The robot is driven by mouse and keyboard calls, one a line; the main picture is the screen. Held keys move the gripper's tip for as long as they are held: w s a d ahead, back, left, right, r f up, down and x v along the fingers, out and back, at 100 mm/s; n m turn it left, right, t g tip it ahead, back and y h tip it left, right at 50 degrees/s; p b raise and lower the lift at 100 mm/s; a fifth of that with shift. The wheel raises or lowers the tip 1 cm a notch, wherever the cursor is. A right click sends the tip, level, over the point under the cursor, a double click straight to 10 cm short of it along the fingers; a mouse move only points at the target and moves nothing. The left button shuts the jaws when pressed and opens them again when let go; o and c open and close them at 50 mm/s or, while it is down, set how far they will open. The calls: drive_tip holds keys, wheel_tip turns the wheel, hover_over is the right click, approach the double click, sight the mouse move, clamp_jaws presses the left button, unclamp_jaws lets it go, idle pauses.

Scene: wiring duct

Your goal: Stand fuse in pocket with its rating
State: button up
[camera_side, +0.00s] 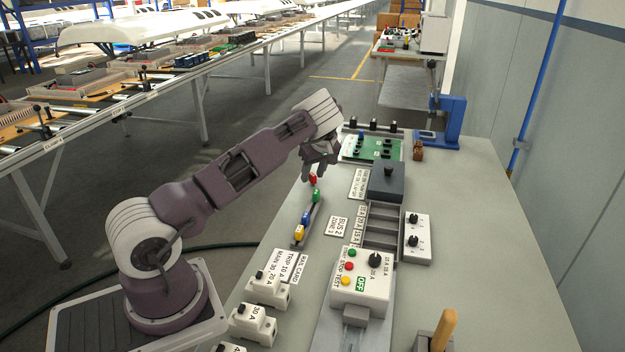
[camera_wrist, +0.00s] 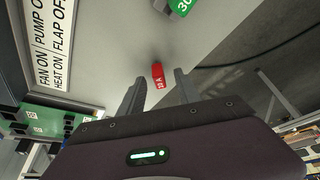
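A red fuse marked 10 A (camera_wrist: 158,74) shows between my fingertips in the wrist view, with a gap on both sides. In the side view the red fuse (camera_side: 313,181) is just below my gripper (camera_side: 318,171), at the far end of a narrow grey rack (camera_side: 310,219). My gripper (camera_wrist: 160,84) is open. A green fuse (camera_side: 317,196), a blue fuse (camera_side: 306,217) and a yellow fuse (camera_side: 299,233) stand along the rack. The grey duct with pockets (camera_side: 382,226) is right of the rack, with amp rating labels (camera_side: 360,225) on its left side.
A dark box with a knob (camera_side: 387,180) stands behind the pockets. A white control box (camera_side: 362,277) with buttons stands in front. A two-knob box (camera_side: 416,239) is to their right. White breakers (camera_side: 268,290) stand at front left.

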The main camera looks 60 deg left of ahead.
sight(314, 175)
drive_tip(key=shift+a+f, duration=0.25)
drive_tip(key=shift+f, duration=0.3)
clamp_jaws()
drive_tip(key=shift+m, duration=0.3)
drive_tip(key=r, duration=0.9)
drive_tip(key=shift+w+d+r, duration=0.15)
drive_tip(key=shift+d+r, duration=0.15)
drive_tip(key=w+d+m+t+h, duration=0.2)
drive_tip(key=w+d+m+h, duration=0.25)
drive_tip(key=d+m, duration=0.75)
drive_tip(key=w+d+m+t+h, duration=0.1)
drive_tip(key=w+d+m+h, duration=0.3)
drive_tip(key=d+m, duration=0.85)
drive_tip(key=shift+m+y, duration=0.35)
drive_tip(key=shift+m, duration=0.6)
drive_tip(key=f, duration=0.3)
drive_tip(key=a+f, duration=0.1)
drive_tip(key=f, duration=0.5)
drive_tip(key=shift+w+a, duration=0.35)
drive_tip(key=shift+w, duration=0.05)
